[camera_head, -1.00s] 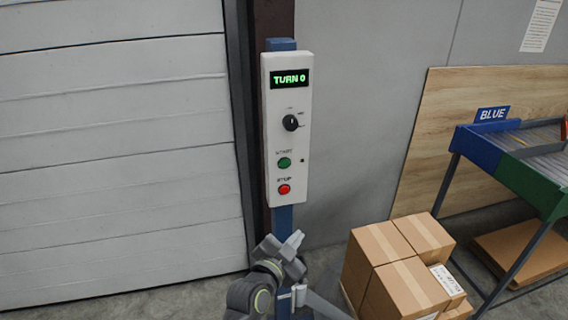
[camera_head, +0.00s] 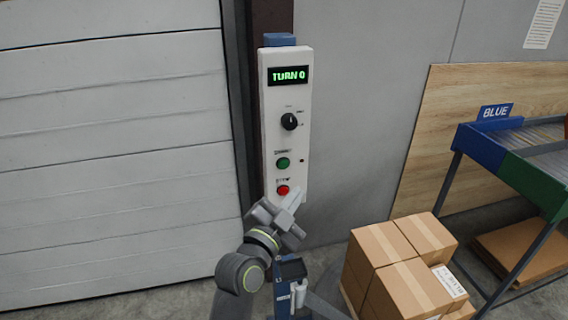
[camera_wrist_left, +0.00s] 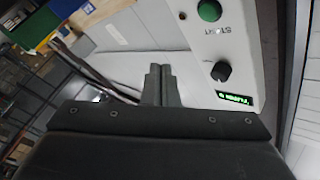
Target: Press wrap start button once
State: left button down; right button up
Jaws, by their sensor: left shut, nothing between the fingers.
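The white control panel (camera_head: 270,100) stands upright on a blue post in the head view. It has a green-lit display (camera_head: 289,76) reading "TURN 0", a black knob (camera_head: 289,121), a green START button (camera_head: 283,162) and a red STOP button (camera_head: 283,190). My left gripper (camera_head: 296,198) is just below and beside the red button, tip angled up and right. In the left wrist view the shut, empty fingers (camera_wrist_left: 160,72) appear beside the panel, with the green button (camera_wrist_left: 209,11) at the top edge and the knob (camera_wrist_left: 221,71) below it. My right gripper is out of view.
Stacked cardboard boxes (camera_head: 385,242) stand at the lower right. A blue and green roller table (camera_head: 530,180) with a BLUE sign (camera_head: 495,112) is at far right, before a wooden board (camera_head: 440,140). A grey shutter door (camera_head: 110,150) fills the left.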

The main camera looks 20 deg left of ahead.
aim_at(284, 164)
pick_arm(q)
jog(key=w+a+p, duration=0.1)
jog(key=w+a, duration=0.3)
jog(key=w, duration=0.2)
jog(key=shift+w+a+p, duration=0.25)
jog(key=shift+p, duration=0.1)
jog(key=shift+w, duration=0.15)
dwell(1.7)
jog(key=shift+w+a, duration=0.2)
jog(key=shift+a, duration=0.05)
jog(key=shift+w+a, duration=0.2)
jog(key=shift+w, duration=0.1)
dwell(0.7)
jog(key=shift+s+d, duration=0.1)
jog(key=shift+s+d+b, duration=0.3)
jog(key=shift+s+d, duration=0.05)
jog(key=shift+s, duration=0.2)
dwell(0.3)
